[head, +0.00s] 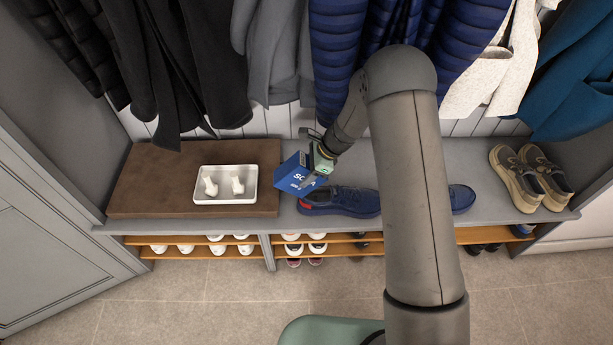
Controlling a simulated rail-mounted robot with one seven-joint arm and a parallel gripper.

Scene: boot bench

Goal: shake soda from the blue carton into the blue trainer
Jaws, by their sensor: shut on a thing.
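The blue carton (293,173) with white lettering is in my gripper (318,171), tilted, above the bench top. My gripper is shut on it. A blue trainer (343,203) with a red heel patch lies on the bench, just right of and below the carton in the picture. The carton's lower edge is close to the trainer's heel end; I cannot tell the height between them. Another blue shoe (461,199) shows partly to the right, with my arm hiding the space between. No soda is visible in the air. The carton's opening cannot be made out.
Beige shoes (528,177) stand at the right end. Coats hang behind. Several shoes fill the shelf below.

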